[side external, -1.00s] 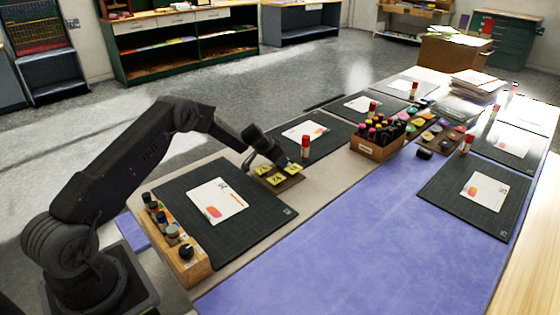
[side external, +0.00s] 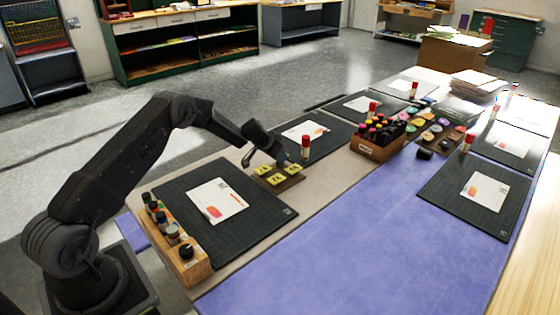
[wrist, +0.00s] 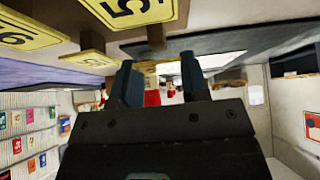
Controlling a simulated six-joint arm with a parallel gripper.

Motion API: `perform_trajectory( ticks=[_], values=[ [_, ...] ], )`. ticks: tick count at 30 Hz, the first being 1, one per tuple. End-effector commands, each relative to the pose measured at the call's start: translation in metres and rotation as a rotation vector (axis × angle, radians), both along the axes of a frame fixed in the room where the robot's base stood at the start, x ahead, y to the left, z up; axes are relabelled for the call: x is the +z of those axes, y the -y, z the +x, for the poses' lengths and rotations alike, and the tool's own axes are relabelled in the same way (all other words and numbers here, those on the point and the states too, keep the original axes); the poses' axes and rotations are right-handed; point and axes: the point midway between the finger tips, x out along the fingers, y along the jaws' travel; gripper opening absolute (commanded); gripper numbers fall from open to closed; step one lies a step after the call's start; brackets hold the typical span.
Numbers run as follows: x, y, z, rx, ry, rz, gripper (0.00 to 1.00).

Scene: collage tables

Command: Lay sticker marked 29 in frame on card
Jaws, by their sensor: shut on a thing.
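My gripper (side external: 284,163) is low over the far right end of a brown board (side external: 289,183) that bears yellow stickers (side external: 277,178) with black numbers. In the wrist view my gripper (wrist: 158,75) has its two dark fingers shut on a yellow sticker (wrist: 150,68), seen edge-on between them; its number cannot be read. Large yellow stickers on small blocks (wrist: 125,12) show at the top of the wrist view, tilted and cut off. The nearest white card (side external: 216,201) lies flat on a dark mat, with an orange shape and faint print; its frame is too small to make out.
The dark mat (side external: 258,225) lies left of the board. A wooden rack of jars (side external: 182,247) stands along its near left edge. A glue stick (side external: 305,147) stands just beyond my gripper. A wooden box of markers (side external: 372,147) is farther right.

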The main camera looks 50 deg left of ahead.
Motion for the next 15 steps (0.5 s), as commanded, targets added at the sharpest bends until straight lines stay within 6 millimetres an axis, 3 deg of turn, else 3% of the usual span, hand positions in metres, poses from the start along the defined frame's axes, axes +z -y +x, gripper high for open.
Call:
perform_trajectory(
  ticks=[15],
  values=[
    [0.025,0.0,0.0,0.001,0.001,-0.001,0.3]
  ],
)
